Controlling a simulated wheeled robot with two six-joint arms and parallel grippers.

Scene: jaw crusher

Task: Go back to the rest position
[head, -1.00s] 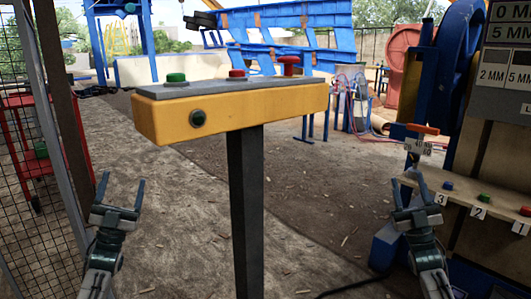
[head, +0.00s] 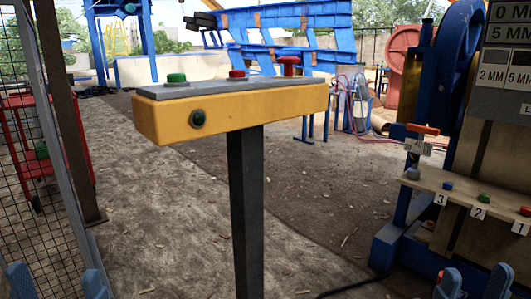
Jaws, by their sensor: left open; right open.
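My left gripper (head: 56,281) is at the bottom left corner of the head view. Only its two blue fingertips show, apart from each other with nothing between them. My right gripper (head: 474,284) is at the bottom right. Its blue fingertips are also apart and empty, and the rest of it is below the picture. Both grippers are clear of the yellow control box (head: 235,112), which stands on a dark post between them.
The box carries a green button (head: 176,78), a red button (head: 237,73) and a red mushroom knob (head: 289,63). At right a shelf (head: 430,181) with numbered buttons juts from the blue machine (head: 440,85). A mesh fence (head: 30,170) stands at left. The dirt floor is open.

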